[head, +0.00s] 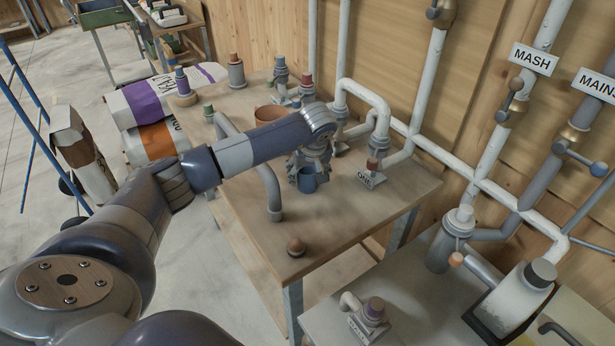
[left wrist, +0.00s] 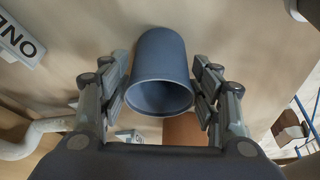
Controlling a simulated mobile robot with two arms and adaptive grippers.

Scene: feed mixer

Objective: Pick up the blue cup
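The blue cup (head: 307,183) stands on the wooden table, partly hidden by my left gripper in the head view. In the left wrist view the cup (left wrist: 160,65) lies between the two fingers, its open mouth facing the camera. My left gripper (head: 309,170) is around the cup, one finger on each side. In the left wrist view the gripper (left wrist: 160,85) is spread, with narrow gaps seeming to show between the pads and the cup. My right gripper is not in view.
A grey bent pipe (head: 268,185) stands left of the cup and a labelled fitting (head: 369,176) right of it. A brown pot (head: 268,114) is behind. White pipes (head: 430,150) run along the wall.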

